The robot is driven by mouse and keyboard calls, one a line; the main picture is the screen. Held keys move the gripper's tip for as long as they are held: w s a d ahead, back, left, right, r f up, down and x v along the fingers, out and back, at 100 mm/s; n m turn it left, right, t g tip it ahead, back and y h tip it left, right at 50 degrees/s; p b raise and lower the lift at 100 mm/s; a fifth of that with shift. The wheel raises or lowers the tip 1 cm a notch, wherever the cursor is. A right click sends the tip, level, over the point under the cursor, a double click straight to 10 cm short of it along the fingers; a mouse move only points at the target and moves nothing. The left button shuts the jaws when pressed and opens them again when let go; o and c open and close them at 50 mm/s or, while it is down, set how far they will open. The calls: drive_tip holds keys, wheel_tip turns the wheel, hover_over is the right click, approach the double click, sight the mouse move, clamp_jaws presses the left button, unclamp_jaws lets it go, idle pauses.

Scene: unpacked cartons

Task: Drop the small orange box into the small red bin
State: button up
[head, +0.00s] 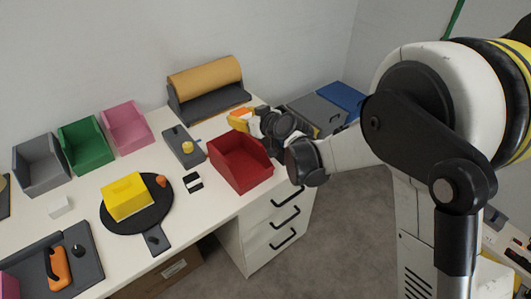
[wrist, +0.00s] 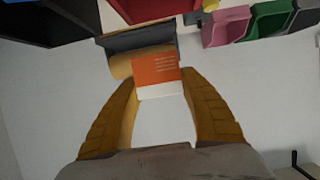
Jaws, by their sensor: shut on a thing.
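The small orange box (wrist: 157,68), orange with a white lower part, is between the two yellow-brown fingers of my gripper (wrist: 160,88) in the wrist view. My gripper (head: 243,122) is shut on it. In the head view the box (head: 241,112) shows as a small orange patch, partly hidden by the gripper. The small red bin (head: 241,176) stands open on the table near its front edge. My gripper is in the air beyond the bin's back wall as seen from the head. The red bin (wrist: 150,9) also shows at the top of the wrist view, cut off.
Grey (head: 42,166), green (head: 85,143) and pink (head: 127,127) bins line the wall side. A dark grey holder with a tan roll (head: 205,78) stands at the back. A black round board (head: 137,222) bears a yellow block (head: 125,196). Drawers (head: 272,225) lie under the table.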

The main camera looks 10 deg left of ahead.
drive_tip(key=shift+f+b, duration=0.3)
drive_tip(key=shift+f, duration=0.1)
wheel_tip(320, 180, down, 5)
drive_tip(key=b, duration=0.3)
drive_tip(key=o, duration=1)
drive_tip(key=shift+s, duration=0.1)
drive_tip(key=v, duration=1.2)
